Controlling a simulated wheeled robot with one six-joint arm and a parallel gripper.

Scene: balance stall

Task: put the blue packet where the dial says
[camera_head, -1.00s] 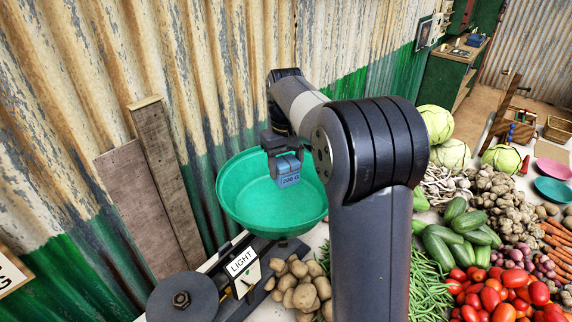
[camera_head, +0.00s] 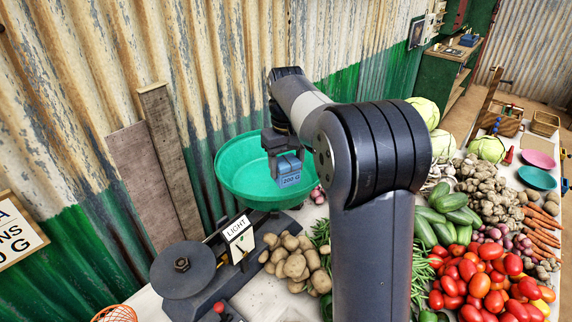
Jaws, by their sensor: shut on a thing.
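The blue packet (camera_head: 291,178), marked "200 G", is held in my gripper (camera_head: 284,160), which is shut on it and points down. In the picture the packet overlaps the right part of the green weighing bowl (camera_head: 240,183); its height above the bowl is hard to tell. The bowl sits on a dark scale. The scale's white dial plate (camera_head: 238,233) reads "LIGHT", with a green mark and a small dark pointer below the word. My arm hides part of the bowl's right side.
A grey round weight plate (camera_head: 183,269) is at the scale's left end. Potatoes (camera_head: 291,261), tomatoes (camera_head: 480,288) and cucumbers (camera_head: 445,215) crowd the stall. A pink plate (camera_head: 538,159) and a teal plate (camera_head: 537,178) lie far right. A corrugated wall stands behind.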

